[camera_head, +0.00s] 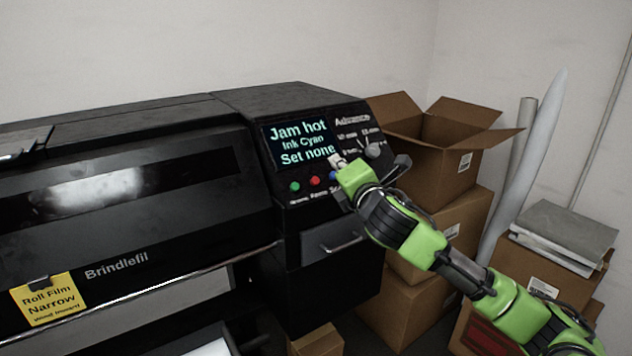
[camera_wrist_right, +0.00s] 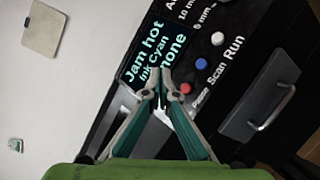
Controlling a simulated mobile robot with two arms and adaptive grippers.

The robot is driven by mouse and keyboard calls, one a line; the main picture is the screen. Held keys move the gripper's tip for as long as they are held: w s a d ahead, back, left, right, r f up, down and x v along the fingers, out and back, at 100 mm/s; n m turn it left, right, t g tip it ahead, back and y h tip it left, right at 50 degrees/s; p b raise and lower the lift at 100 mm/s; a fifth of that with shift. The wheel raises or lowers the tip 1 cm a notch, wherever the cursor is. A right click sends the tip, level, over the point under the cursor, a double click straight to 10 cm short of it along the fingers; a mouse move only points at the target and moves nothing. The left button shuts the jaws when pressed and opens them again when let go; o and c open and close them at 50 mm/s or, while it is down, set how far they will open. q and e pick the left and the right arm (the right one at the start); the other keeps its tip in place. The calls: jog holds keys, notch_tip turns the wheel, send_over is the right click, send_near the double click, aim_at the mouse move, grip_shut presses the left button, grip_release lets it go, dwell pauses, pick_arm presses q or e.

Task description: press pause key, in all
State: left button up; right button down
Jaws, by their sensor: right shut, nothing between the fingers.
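The black printer's control panel (camera_head: 318,196) carries a green button (camera_head: 294,186) and a red button (camera_head: 315,181), whose small label appears to read Pause. The wrist view shows the red button (camera_wrist_right: 185,88), a blue button (camera_wrist_right: 200,64) labelled Scan and a white one (camera_wrist_right: 217,38) labelled Run. The lit display (camera_head: 298,142) reads "Jam hot, Ink Cyan, Set none". My right gripper (camera_head: 337,161) is shut and empty in front of the panel, hiding part of the button row. In the wrist view its tips (camera_wrist_right: 163,78) lie beside the red button; contact cannot be told. My left gripper is not in view.
A grey knob (camera_head: 373,150) sits right of the display. A drawer with a handle (camera_head: 343,245) is below the panel. An open cardboard box (camera_head: 432,160) tops stacked boxes at the right.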

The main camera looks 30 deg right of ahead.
aim_at(315, 181)
jog(key=shift+w+f+b, duration=1.85)
jog(key=shift+w+f, duration=1.05)
jog(key=shift+w, duration=0.1)
jog(key=shift+f, duration=0.1)
jog(key=shift+w+f, duration=0.25)
jog(key=shift+w, duration=0.05)
jog(key=shift+w+f, duration=0.3)
jog(key=shift+s+r+p, duration=0.6)
jog(key=shift+s+p, duration=0.05)
jog(key=shift+p, duration=0.1)
